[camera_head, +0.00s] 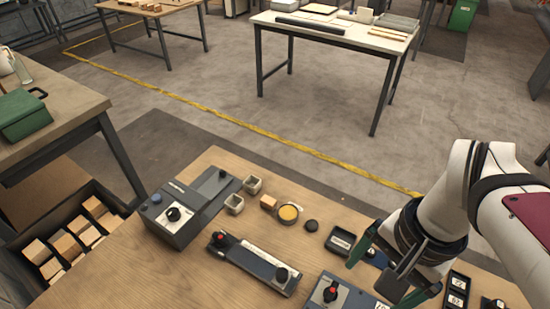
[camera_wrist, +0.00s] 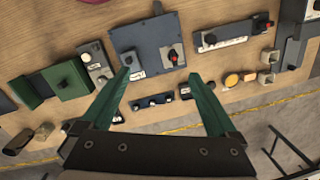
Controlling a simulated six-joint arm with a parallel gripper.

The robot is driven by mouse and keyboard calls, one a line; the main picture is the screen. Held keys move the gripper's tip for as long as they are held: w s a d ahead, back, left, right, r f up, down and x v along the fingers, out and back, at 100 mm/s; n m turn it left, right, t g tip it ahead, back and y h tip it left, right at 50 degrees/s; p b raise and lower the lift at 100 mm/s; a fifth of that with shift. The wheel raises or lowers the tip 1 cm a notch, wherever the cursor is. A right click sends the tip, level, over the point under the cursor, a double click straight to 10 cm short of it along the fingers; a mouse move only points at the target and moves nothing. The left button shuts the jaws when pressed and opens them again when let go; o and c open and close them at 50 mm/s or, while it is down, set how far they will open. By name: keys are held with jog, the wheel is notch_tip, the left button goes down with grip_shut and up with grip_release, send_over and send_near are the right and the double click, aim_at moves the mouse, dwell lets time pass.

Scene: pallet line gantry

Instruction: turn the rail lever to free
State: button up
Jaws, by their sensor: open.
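No part is legibly marked as the rail lever; labels are too small to read. A long dark rail-like unit (camera_head: 255,265) with a red-topped knob and a black knob lies mid-bench; it also shows in the wrist view (camera_wrist: 232,38). A blue-grey panel (camera_head: 345,299) carries a black lever with a red end (camera_head: 331,291). In the wrist view this panel (camera_wrist: 140,38) and its red-ended lever (camera_wrist: 173,56) lie just beyond the fingertips. My gripper (camera_head: 388,272) is open and empty, apart from both units; its green fingers (camera_wrist: 160,76) are spread wide.
A grey box with a black dial (camera_head: 190,208) stands at the bench's left. Small cups, a yellow-topped round tin (camera_head: 289,213) and a black tray (camera_head: 341,242) line the far edge. A small switch strip (camera_wrist: 153,101) shows between my fingers. Bare wood surrounds the rail unit.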

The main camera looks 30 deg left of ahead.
jog(key=w+a+n, duration=0.1)
jog(key=w+a, duration=0.5)
jog(key=a, duration=0.4)
jog(key=n+h, duration=0.1)
jog(key=n, duration=0.2)
send_over(221, 237)
notch_tip(221, 237, down, 8)
jog(key=shift+t, duration=0.3)
notch_tip(221, 237, down, 15)
jog(key=shift+f, duration=0.15)
jog(key=shift+c, duration=0.2)
jog(key=c, duration=1.3)
jog(key=shift+c, duration=0.2)
